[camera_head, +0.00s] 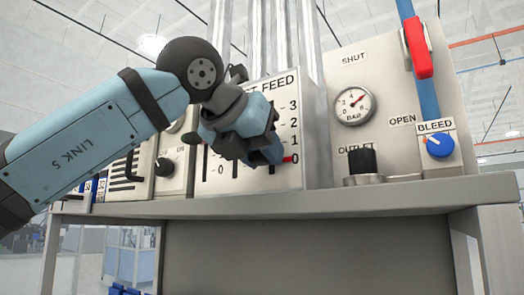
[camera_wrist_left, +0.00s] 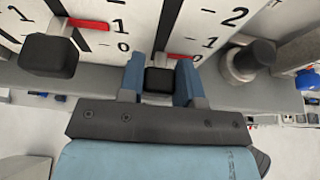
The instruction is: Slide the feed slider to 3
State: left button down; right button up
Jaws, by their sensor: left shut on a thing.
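The feed panel (camera_head: 285,105) is white with a scale from 0 to 3, and part of its title is hidden by my arm. A red pointer (camera_head: 290,159) stands at the 0 mark. My left gripper (camera_head: 270,152) is in front of the panel's lower part. In the left wrist view, my left gripper (camera_wrist_left: 160,76) is shut on a black slider knob (camera_wrist_left: 160,82), with a blue finger at each side. That knob's red pointer (camera_wrist_left: 181,57) is beside the 0. My right gripper is not in view.
A second black slider knob (camera_wrist_left: 48,55) with a red pointer (camera_wrist_left: 88,23) is close at left. The outlet knob (camera_head: 362,160), pressure gauge (camera_head: 354,105), blue bleed knob (camera_head: 440,145) and red-handled valve (camera_head: 417,47) are to the right. The bench shelf (camera_head: 380,199) runs below.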

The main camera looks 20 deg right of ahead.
pick_arm(q)
notch_tip(320, 180, up, 10)
jog(key=p, duration=0.4)
jog(key=shift+a+f, duration=0.1)
jog(key=shift+f, duration=0.1)
jog(key=shift+r, duration=0.1)
jog(key=c, duration=1)
grip_release()
jog(key=shift+o, duration=1)
jog(key=shift+s+a, duration=0.15)
jog(key=b+v, duration=0.3)
jog(key=v, duration=1)
jog(key=shift+s, duration=0.2)
